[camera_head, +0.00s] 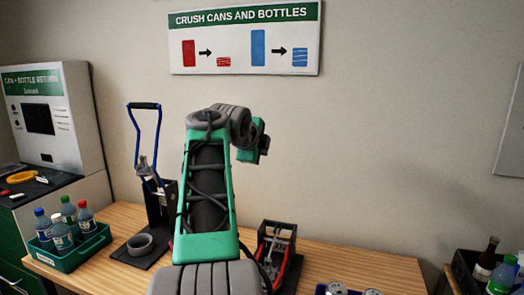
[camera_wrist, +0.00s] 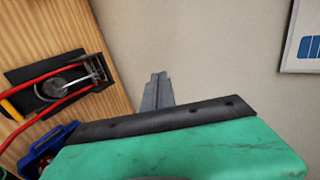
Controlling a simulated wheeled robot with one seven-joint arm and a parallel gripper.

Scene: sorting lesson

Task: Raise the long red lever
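The red lever (camera_wrist: 58,73) shows in the wrist view as two red bars running from the crusher frame at upper right down to a yellow grip (camera_wrist: 10,110) at the left edge. It lies lowered over its black base (camera_wrist: 22,75). In the head view, the red-and-black crusher (camera_head: 275,240) stands on the table right of my arm, which hides part of it. My gripper's grey fingers (camera_wrist: 157,90) show close together and empty in front of the wall, well to the right of the lever. The head view shows only my wrist, not the fingertips.
A taller crusher with a blue handle (camera_head: 144,106) stands upright left of my arm. A green crate (camera_head: 92,247) of bottles is at the table's left. A blue tray (camera_wrist: 58,137) sits near the red lever. A dark crate (camera_head: 464,268) holds bottles at right.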

